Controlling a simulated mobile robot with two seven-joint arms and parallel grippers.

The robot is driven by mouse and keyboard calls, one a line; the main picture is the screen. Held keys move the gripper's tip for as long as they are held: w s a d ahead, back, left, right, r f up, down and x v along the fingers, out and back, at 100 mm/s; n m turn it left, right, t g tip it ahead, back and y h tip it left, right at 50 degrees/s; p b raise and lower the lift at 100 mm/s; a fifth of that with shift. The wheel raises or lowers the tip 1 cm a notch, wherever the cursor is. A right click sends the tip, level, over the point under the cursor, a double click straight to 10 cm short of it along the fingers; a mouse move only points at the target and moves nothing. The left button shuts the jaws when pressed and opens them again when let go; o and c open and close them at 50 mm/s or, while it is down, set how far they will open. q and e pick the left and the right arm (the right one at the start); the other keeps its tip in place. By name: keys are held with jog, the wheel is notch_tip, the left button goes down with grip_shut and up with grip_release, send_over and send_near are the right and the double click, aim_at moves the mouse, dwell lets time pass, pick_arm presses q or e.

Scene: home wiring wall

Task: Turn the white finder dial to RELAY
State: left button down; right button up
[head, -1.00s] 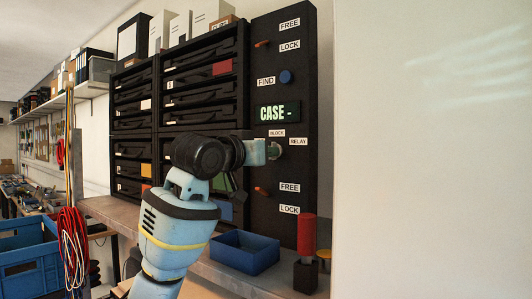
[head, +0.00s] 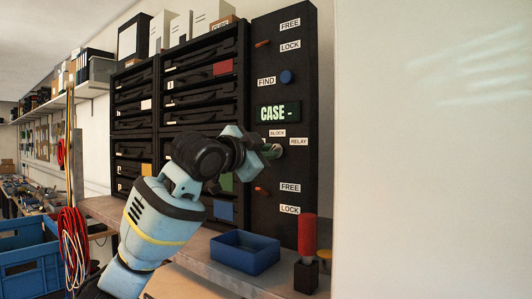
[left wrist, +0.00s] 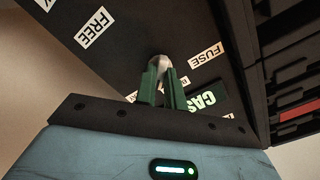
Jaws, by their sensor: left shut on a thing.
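The white finder dial (left wrist: 160,62) sits on the tall black panel (head: 287,98), below the green "CASE -" display (head: 278,113). My left gripper (head: 272,152) is shut on the dial. In the left wrist view its green fingers (left wrist: 162,84) stand on either side of the dial, and the panel looks tilted. The BLOCK label (head: 277,133) is above the dial and the RELAY label (head: 299,142) is to its right in the head view. A FUSE label (left wrist: 206,55) shows in the left wrist view. The dial's pointer is hidden. My right gripper is not in view.
The panel also carries a blue FIND knob (head: 287,77) and two orange levers, an upper one (head: 262,43) and a lower one (head: 262,191). Black drawers (head: 200,75) stand left of it. A blue bin (head: 245,251) and a red-handled thing (head: 307,234) are below.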

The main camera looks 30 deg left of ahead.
pick_arm(q)
jog(key=shift+m, duration=0.6)
jog(key=c, duration=1.5)
grip_release()
jog(key=shift+s, duration=0.15)
jog(key=s, duration=0.7)
jog(key=shift+s+a, duration=0.25)
jog(key=shift+a, duration=0.05)
